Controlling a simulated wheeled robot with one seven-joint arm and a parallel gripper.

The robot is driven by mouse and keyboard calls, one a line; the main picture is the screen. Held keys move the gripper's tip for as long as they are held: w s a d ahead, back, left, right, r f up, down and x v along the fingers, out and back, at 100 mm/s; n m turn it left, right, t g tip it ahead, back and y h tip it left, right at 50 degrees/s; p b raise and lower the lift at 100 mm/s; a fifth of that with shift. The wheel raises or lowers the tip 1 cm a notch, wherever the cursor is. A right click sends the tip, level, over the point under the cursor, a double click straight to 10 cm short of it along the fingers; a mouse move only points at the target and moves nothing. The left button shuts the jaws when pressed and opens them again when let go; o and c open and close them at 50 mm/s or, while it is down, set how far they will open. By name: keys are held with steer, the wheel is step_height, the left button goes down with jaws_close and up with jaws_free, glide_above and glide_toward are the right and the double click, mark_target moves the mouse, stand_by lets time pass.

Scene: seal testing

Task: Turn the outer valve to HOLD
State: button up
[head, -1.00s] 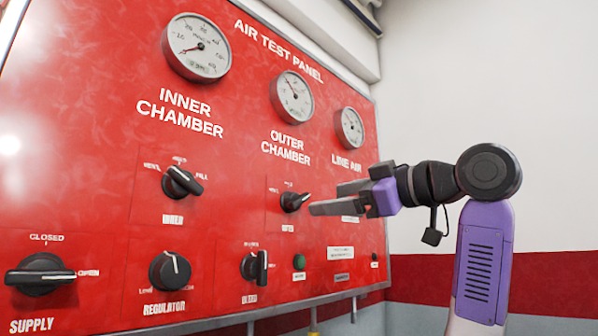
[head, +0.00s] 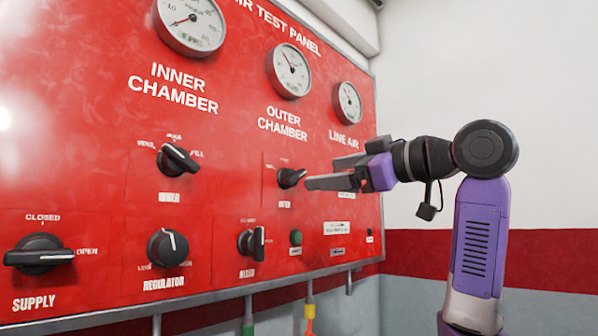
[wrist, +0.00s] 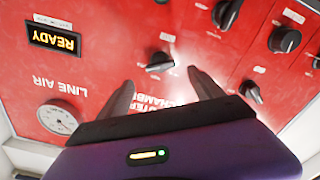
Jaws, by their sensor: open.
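The outer valve (head: 290,178) is a small black knob on the red panel, below the OUTER CHAMBER label. Its handle points right, toward my gripper; the small position marks around it are too small to read. My gripper (head: 322,172) is open and empty, just right of the knob in the head view, with its fingers pointing at the panel. In the wrist view the outer valve (wrist: 160,62) shows just beyond the gap between the two fingertips of my gripper (wrist: 160,79). The fingers look apart from the knob.
The inner valve (head: 177,160) is to the left. The regulator (head: 168,248), bleed knob (head: 252,242) and supply handle (head: 40,254) are along the lower row. A green button (head: 296,237) is below the outer valve. A READY display (wrist: 54,40) shows in the wrist view.

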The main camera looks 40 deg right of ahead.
mark_target(298, 175)
steer(key=w+p, duration=0.1)
steer(key=w, duration=0.1)
steer(key=w+p, duration=0.1)
steer(key=w, duration=0.2)
steer(key=w+p, duration=0.1)
steer(key=w, duration=0.1)
steer(key=shift+w+a+r, duration=0.2)
steer(key=shift+w+a, duration=0.05)
steer(key=shift+w, duration=0.15)
steer(key=c, duration=1.4)
